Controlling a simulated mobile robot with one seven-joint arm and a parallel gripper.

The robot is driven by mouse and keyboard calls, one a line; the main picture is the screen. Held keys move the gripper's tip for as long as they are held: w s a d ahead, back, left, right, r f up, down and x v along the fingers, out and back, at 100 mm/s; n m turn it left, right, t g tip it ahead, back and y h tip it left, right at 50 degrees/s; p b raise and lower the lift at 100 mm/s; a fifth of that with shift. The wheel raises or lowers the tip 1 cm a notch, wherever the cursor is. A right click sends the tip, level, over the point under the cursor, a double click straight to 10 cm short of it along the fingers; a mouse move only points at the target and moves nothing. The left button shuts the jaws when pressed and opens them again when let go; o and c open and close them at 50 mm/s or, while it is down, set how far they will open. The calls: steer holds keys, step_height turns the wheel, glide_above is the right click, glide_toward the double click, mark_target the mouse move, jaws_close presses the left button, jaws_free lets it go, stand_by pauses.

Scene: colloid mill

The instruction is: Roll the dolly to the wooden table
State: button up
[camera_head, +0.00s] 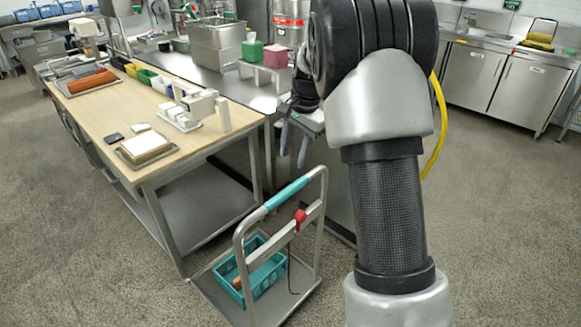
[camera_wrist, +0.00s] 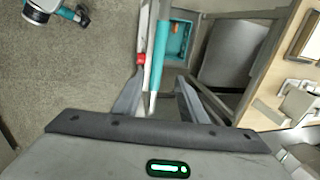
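The dolly (camera_head: 324,225) stands on the floor at the front of the wooden table's right end, its push frame upright. A teal grip (camera_head: 288,192) covers part of its top bar, and a teal crate (camera_head: 262,277) sits on its deck. The wooden table (camera_head: 130,108) is at the left, its near right corner close to the dolly. My gripper (camera_head: 293,155) is open and points down above the handle, apparently apart from it. In the wrist view, the teal grip (camera_wrist: 158,50) runs between the fingers of my gripper (camera_wrist: 160,98). My arm hides part of the bench behind.
A steel bench (camera_head: 190,65) with a pot, a green box and a pink box stands behind the wooden table. Steel cabinets (camera_head: 475,75) are at the back right. A yellow hose (camera_head: 438,125) hangs beside my arm. The floor (camera_head: 510,220) at the right is clear.

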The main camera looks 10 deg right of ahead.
steer(key=shift+v, duration=1.55)
steer(key=s+a+r+n+t+p, duration=0.25)
steer(key=s+r+n+p, duration=0.25)
steer(key=s+r, duration=1.05)
steer(key=s+a+r+n+t+h+p, duration=0.1)
steer(key=s+n+p, duration=0.3)
steer(key=s, duration=1.3)
steer(key=shift+a+r+n+p, duration=0.3)
steer(key=shift+a+r+n, duration=0.35)
steer(key=shift+n, duration=0.45)
steer(key=shift+d, duration=0.1)
